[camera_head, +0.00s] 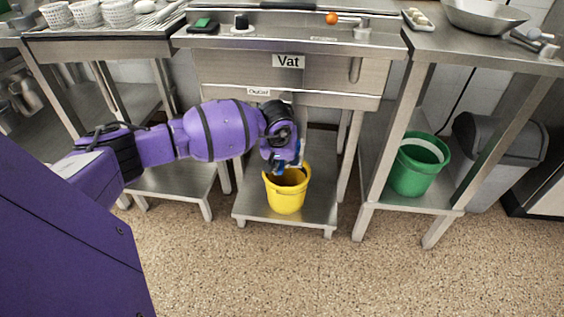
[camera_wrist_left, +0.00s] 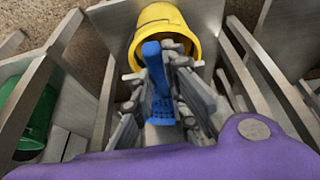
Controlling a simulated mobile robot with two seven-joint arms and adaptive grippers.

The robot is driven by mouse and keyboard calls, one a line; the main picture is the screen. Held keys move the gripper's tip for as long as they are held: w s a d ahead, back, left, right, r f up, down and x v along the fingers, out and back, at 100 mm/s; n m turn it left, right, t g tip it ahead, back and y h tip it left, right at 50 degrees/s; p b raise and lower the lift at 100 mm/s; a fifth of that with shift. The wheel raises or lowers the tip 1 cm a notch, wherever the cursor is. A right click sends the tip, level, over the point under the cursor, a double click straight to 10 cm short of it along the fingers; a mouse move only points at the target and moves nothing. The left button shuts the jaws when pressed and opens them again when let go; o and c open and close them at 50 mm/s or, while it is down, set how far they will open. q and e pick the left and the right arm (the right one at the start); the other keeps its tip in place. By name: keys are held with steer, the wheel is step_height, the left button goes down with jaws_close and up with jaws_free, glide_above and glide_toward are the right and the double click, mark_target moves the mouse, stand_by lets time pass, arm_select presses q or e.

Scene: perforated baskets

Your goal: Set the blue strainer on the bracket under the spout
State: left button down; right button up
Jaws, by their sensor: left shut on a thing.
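My left gripper (camera_head: 289,158) is in front of the vat (camera_head: 230,72), below its drawer-like front and just above the yellow bucket (camera_head: 286,196). In the left wrist view, the left gripper (camera_wrist_left: 158,75) is shut on the blue strainer (camera_wrist_left: 153,62), whose long blue body runs between the grey fingers; a perforated part shows nearer the camera. In the head view only a small bit of blue (camera_head: 280,169) shows at the bucket's rim. The spout and bracket are not discernible; my gripper and wrist cover that area. My right gripper is not in view.
The yellow bucket stands on the low shelf (camera_head: 250,208) under the vat; its rim also shows in the wrist view (camera_wrist_left: 185,18). A green bucket (camera_head: 415,168) and a grey bin (camera_head: 482,150) are at the right. Table legs flank the vat. The floor in front is clear.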

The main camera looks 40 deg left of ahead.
arm_select(q)
steer(key=shift+f, duration=0.2)
steer(key=c, duration=1.7)
jaws_free()
steer(key=shift+c, duration=0.2)
steer(key=shift+r, duration=0.15)
steer(key=shift+r, duration=0.35)
steer(key=p+v, duration=0.4)
steer(key=v, duration=0.7)
steer(key=shift+s, duration=0.15)
steer(key=shift+d+r, duration=0.15)
